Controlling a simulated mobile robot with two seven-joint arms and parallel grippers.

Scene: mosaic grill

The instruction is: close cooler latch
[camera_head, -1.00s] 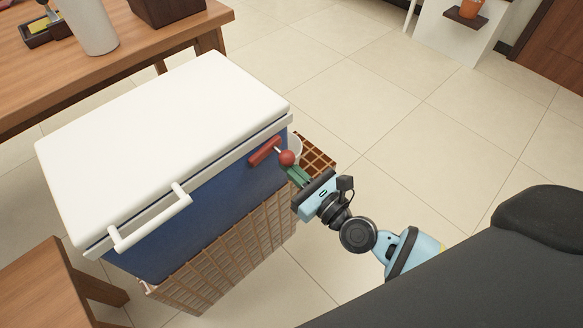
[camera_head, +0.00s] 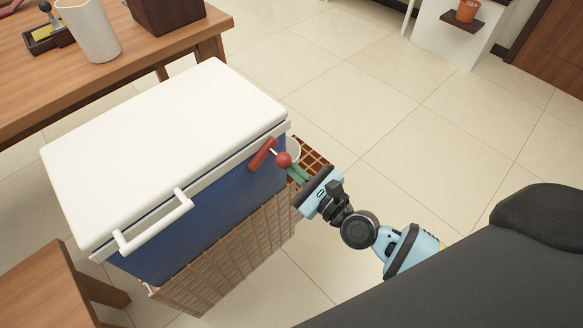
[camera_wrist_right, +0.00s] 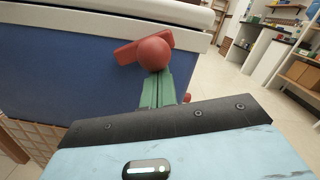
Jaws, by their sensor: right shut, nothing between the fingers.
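The cooler has a white lid (camera_head: 165,150) resting on a blue body (camera_head: 205,222). Its latch is a red lever (camera_head: 262,154) with a red ball knob (camera_head: 284,160), near the right end of the front face. The lever is tilted. My right gripper (camera_head: 296,172) is shut and empty, its green fingers right at the knob. In the right wrist view the green fingertips (camera_wrist_right: 157,88) point at the knob (camera_wrist_right: 153,54), which hides part of the lever (camera_wrist_right: 128,52); I cannot tell whether they touch it. My left gripper is not in view.
A white handle (camera_head: 153,224) juts from the cooler's front. The cooler sits in a wicker-like stand (camera_head: 228,258) with a slatted side shelf (camera_head: 312,154). A wooden table (camera_head: 110,75) stands behind, a wooden stool (camera_head: 45,285) at lower left. The tiled floor right is clear.

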